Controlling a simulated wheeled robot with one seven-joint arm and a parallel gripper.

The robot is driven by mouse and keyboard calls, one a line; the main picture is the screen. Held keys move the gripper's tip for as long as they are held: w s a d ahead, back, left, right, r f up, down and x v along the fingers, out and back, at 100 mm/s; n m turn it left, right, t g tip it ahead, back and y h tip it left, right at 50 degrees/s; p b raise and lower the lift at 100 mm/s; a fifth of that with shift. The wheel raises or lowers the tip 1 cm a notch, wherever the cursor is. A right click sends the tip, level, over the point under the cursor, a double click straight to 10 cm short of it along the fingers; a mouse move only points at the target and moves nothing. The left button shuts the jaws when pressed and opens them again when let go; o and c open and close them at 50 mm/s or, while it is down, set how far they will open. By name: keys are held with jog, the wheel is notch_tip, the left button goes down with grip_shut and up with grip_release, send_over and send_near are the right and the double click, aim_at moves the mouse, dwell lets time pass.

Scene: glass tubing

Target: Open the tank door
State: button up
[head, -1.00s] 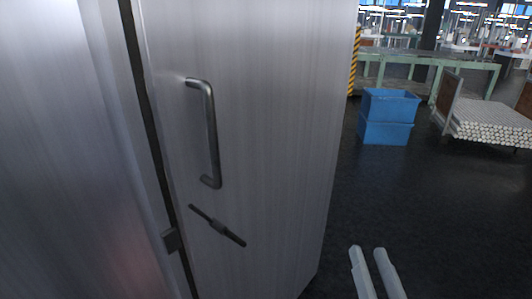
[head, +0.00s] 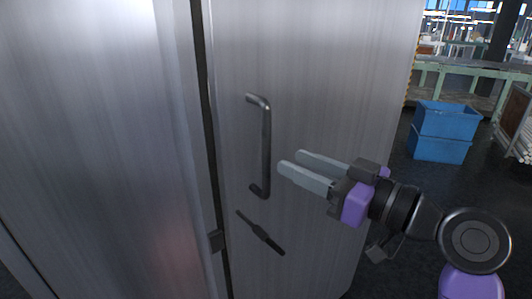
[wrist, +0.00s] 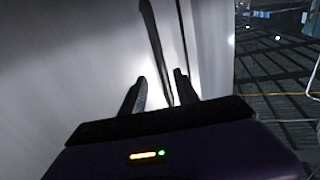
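The tank door (head: 330,90) is a tall brushed-metal panel, closed against the metal body on its left, with a dark seam between them. It carries a dark vertical bar handle (head: 266,145) and, below that, a slanted dark latch lever (head: 260,233). In the head view my gripper (head: 288,162) is to the right of the handle's lower half, its two pale fingers pointing left and apart, with nothing between them. In the wrist view the fingers (wrist: 158,92) are apart in front of the metal surface, with thin dark strips beyond them that I cannot identify for certain.
Two stacked blue bins (head: 442,132) stand on the dark floor at the right. A green-framed bench (head: 470,75) is behind them. A rack of white tubes (head: 524,138) is at the right edge. Open floor lies right of the tank.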

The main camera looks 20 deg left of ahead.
aim_at(270, 156)
jog(key=p+x, duration=0.2)
jog(key=x, duration=0.4)
jog(key=shift+a+f, duration=0.15)
jog(key=shift+a, duration=0.25)
jog(key=shift+w+a+f, duration=0.1)
jog(key=shift+w+a, duration=0.05)
jog(key=shift+a, duration=0.35)
grip_shut()
dwell(0.8)
